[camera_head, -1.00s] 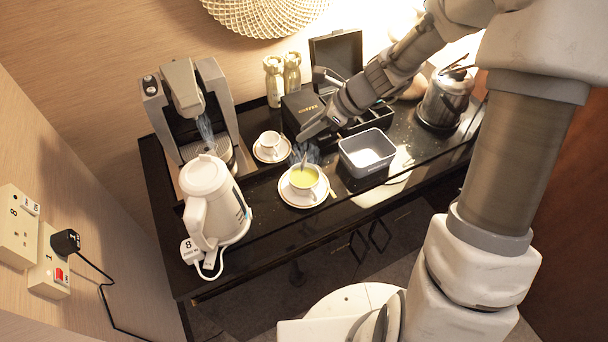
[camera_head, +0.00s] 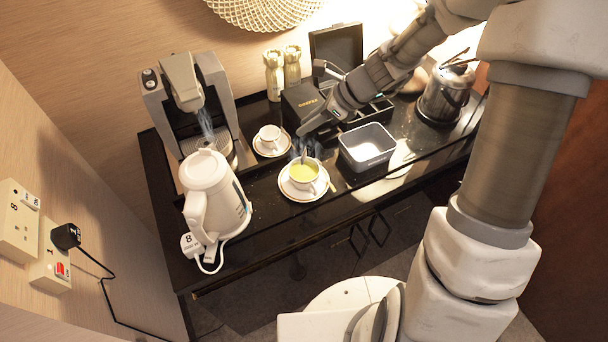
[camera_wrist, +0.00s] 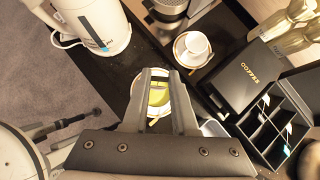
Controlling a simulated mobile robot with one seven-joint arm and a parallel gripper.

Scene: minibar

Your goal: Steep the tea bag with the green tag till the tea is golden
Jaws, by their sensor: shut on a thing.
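A white cup (camera_head: 305,185) of steaming yellow tea (camera_head: 307,174) stands on a saucer (camera_head: 288,190) near the front of the black counter. My gripper (camera_head: 304,131) is just behind and above the cup, pointing down toward it. A small greyish piece (camera_head: 304,158) shows at the cup's back rim, below my fingers; I take it for part of the tea bag. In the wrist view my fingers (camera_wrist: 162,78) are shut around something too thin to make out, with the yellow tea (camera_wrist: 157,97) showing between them. The green tag cannot be made out.
A white kettle (camera_head: 212,190) stands left of the cup, and a coffee machine (camera_head: 180,95) behind it. A second cup (camera_head: 269,136) on a saucer is behind left. A grey square bin (camera_head: 366,158) stands close on the right. A black divided box (camera_wrist: 275,128) lies behind it.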

